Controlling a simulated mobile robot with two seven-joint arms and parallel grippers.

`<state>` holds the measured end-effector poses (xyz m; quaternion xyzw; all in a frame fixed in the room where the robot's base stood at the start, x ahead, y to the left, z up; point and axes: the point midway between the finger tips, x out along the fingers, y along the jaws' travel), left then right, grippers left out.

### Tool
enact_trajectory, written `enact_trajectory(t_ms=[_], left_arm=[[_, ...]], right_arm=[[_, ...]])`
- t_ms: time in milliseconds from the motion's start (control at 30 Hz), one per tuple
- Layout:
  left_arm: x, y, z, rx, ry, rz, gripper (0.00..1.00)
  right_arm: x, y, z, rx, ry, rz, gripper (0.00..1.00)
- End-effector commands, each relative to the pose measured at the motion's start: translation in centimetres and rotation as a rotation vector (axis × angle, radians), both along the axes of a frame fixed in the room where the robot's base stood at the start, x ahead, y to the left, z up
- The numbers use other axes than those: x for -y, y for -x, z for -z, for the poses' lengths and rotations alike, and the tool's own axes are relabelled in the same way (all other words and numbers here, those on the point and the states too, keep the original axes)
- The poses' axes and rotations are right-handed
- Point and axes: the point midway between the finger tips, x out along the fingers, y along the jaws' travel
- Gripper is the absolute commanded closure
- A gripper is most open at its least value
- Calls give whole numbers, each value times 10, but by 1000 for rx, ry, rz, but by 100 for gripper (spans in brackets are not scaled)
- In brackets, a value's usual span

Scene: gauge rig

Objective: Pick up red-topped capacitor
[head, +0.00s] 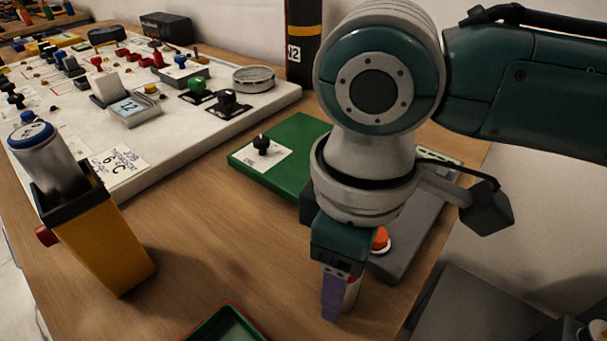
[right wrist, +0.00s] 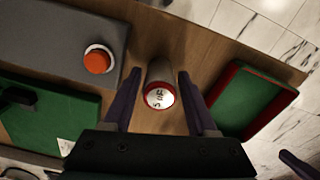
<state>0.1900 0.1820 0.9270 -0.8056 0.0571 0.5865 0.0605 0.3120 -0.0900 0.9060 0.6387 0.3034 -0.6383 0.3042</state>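The red-topped capacitor (right wrist: 160,95) is a pale cylinder with a red rim and a marked white top. It stands on the wooden table, between the two fingers of my right gripper (right wrist: 160,105) in the right wrist view. The gripper is open, with a gap visible on each side of the capacitor. In the head view the gripper (head: 340,297) points down at the table, and its purple finger hides most of the capacitor (head: 353,293). My left gripper is not in view.
A yellow holder (head: 112,250) carries a blue-topped silver cylinder (head: 45,160). A green tray with red rim (head: 228,329) lies at the front. A grey box with an orange button (head: 380,239) and a green board (head: 300,128) are close by. A white panel (head: 165,165) fills the left.

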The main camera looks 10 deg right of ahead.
Motion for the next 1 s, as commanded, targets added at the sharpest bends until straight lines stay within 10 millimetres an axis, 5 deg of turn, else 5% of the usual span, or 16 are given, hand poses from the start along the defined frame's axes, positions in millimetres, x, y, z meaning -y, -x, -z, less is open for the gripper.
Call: enact_trajectory(t_ms=[500, 1000], left_arm=[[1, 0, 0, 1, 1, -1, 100], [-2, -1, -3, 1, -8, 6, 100]], right_arm=[[0, 0, 0, 0, 0, 0, 100], [0, -1, -11, 1, -2, 1, 100]])
